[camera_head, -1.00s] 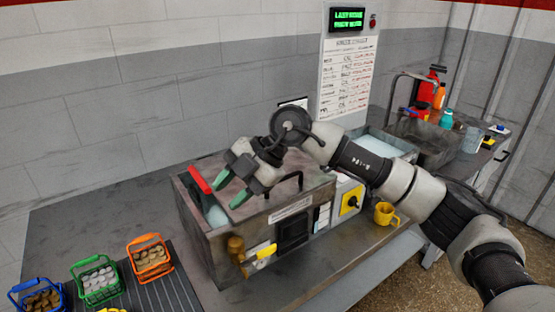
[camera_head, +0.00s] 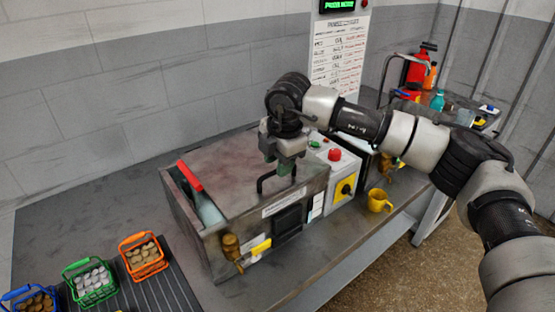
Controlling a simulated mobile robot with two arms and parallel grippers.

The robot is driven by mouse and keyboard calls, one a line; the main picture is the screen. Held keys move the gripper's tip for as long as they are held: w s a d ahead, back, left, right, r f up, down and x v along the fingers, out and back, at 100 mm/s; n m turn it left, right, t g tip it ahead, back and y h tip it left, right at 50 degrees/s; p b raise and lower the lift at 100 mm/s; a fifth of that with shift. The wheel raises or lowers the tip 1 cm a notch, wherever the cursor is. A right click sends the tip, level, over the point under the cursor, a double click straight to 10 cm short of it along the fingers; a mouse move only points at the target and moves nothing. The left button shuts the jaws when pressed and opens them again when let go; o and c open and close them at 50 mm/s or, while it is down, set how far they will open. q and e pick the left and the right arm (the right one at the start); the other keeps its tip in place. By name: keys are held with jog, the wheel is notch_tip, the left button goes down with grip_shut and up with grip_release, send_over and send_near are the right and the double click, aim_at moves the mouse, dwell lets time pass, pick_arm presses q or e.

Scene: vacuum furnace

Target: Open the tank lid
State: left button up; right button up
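The tank (camera_head: 205,245) is a worn grey metal box on the bench. Its brownish lid (camera_head: 235,170) lies flat over the top, with a black bar handle (camera_head: 262,184) standing near the front right. At the left end, a narrow opening shows a pale surface beside a red-handled part (camera_head: 190,176). My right gripper (camera_head: 281,168) points down with its green-tipped fingers right at the lid handle. The fingers overlap the handle, so I cannot tell whether they touch it or how wide they are apart. My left gripper is not in view.
Orange (camera_head: 142,256), green (camera_head: 90,281) and blue (camera_head: 30,300) baskets of round pieces stand at the lower left. A wall stands behind.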

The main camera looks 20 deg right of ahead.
jog(key=shift+w+a+f, duration=0.1)
jog(key=shift+f, duration=0.6)
grip_shut()
jog(key=shift+r, duration=0.1)
